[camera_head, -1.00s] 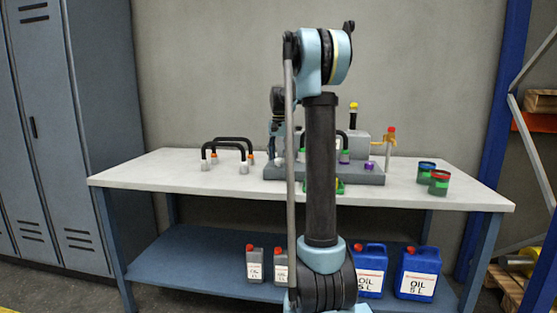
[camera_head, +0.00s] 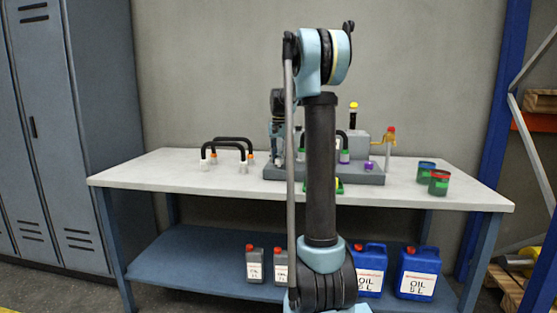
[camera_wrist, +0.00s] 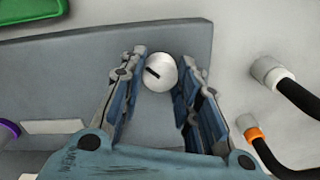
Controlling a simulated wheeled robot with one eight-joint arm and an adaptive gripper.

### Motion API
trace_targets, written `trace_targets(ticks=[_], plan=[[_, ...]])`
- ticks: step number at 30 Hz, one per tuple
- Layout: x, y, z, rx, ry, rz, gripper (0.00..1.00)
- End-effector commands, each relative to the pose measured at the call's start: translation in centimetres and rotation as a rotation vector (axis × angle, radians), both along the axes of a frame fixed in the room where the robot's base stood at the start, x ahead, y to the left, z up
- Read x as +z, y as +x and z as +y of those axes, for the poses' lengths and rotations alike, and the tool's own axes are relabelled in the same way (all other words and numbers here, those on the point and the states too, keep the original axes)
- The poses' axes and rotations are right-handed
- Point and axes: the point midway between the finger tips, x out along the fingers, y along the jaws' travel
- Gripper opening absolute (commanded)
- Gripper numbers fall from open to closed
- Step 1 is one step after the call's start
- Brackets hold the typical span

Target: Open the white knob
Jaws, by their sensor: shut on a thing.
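The white knob (camera_wrist: 159,72) is a round white cap with a short dark slot mark, seen in the wrist view on the grey base plate (camera_wrist: 92,62). My gripper (camera_wrist: 160,74) has one finger on each side of the knob and is shut on it. The dark mark lies at a slant. The knob cannot be made out there.
Black hoses with white and orange ends (camera_head: 228,150) stand left on the white table (camera_head: 150,180). A green tray corner (camera_wrist: 30,10) shows in the wrist view.

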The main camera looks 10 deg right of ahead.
Motion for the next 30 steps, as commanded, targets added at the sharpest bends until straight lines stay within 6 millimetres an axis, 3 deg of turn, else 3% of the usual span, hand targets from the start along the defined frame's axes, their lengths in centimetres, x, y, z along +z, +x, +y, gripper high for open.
trace_targets(ticks=[18, 30], plan=[[0.02, 0.07, 0.03, 0.431, 0.002, -0.001, 0.06], [0.03, 0.09, 0.00, 0.599, 0.002, -0.002, 0.06]])
